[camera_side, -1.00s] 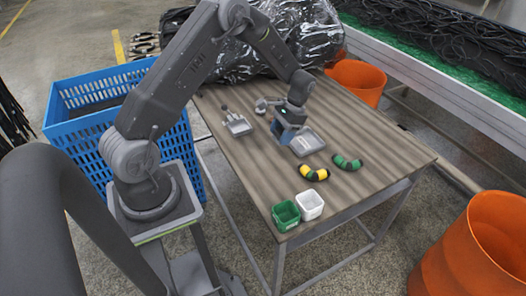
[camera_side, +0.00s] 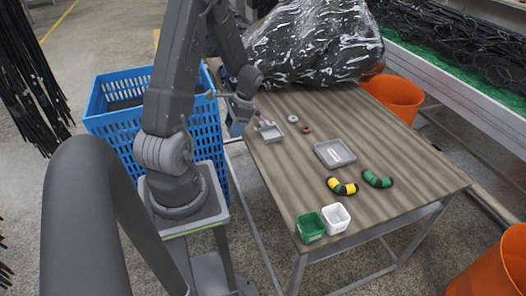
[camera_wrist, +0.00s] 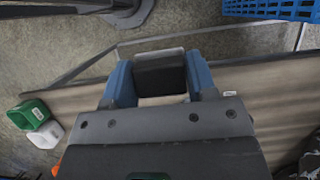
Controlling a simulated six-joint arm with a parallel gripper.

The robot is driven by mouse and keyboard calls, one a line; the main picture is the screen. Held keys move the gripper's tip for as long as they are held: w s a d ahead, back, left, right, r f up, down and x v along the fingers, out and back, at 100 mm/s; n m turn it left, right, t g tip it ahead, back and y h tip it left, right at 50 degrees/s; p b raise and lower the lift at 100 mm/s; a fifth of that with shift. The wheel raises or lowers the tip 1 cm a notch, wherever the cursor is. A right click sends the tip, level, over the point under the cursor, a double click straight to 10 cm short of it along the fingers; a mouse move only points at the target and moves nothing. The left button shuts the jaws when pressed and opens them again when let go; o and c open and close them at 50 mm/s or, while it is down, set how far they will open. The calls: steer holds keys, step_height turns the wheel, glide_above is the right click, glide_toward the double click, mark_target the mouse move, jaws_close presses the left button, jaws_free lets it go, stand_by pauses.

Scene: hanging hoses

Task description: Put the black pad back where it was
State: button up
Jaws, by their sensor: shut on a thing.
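The black pad (camera_wrist: 160,75) is between the two blue fingers of my gripper (camera_wrist: 159,84) in the wrist view. The fingers are shut on it, one on each side. In the side view my gripper (camera_side: 238,118) hangs at the left edge of the table, beside a small grey tray (camera_side: 271,133) with an upright part at its back. The pad cannot be made out in the side view. A larger grey tray (camera_side: 335,153) lies mid-table, with a pale mark inside it and no black pad visible on it.
A grey ring (camera_side: 293,118) and a brown ring (camera_side: 306,129) lie between the trays. A yellow-black hose (camera_side: 341,186), a green-black hose (camera_side: 378,179), a green bin (camera_side: 310,228) and a white bin (camera_side: 336,218) stand nearer the front. The blue crate (camera_side: 150,125) is left of the table.

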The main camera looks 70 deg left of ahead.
glide_above(259, 156)
steer(key=w, duration=0.1)
step_height(259, 156, down, 6)
steer(key=shift+w+r, duration=0.15)
steer(key=shift+r, duration=0.1)
steer(key=shift+w+f, duration=0.15)
steer(key=shift+f, duration=1.9)
steer(key=shift+f, duration=0.15)
steer(key=o, duration=0.9)
